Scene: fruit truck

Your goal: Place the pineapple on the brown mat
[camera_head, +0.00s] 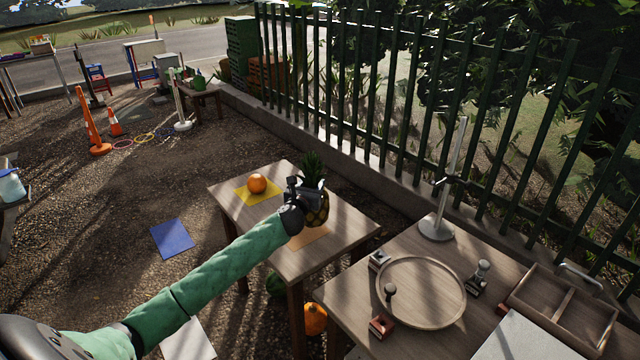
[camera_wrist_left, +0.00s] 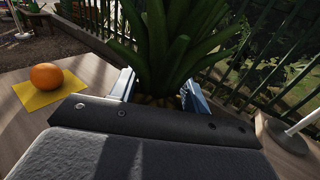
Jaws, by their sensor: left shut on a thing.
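The pineapple (camera_head: 318,208) has a dark yellow-brown body and a green leafy crown, and it is upright at the right part of the small wooden table (camera_head: 229,199). My left gripper (camera_head: 297,189) is shut on the pineapple from its left side. In the left wrist view the pineapple's leaves (camera_wrist_left: 172,40) rise between the two fingers (camera_wrist_left: 158,88), and most of its body is hidden. The brown mat (camera_head: 307,238) shows partly just below the pineapple and gripper. I cannot tell whether the pineapple touches it. My right gripper is not in view.
An orange (camera_head: 257,183) sits on a yellow mat (camera_head: 243,195) on the same table. A larger table (camera_head: 365,327) at the right holds a round wooden tray (camera_head: 382,287) and a metal stand (camera_head: 436,228). A pumpkin (camera_head: 315,318) lies underneath. A green fence (camera_head: 400,100) runs behind.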

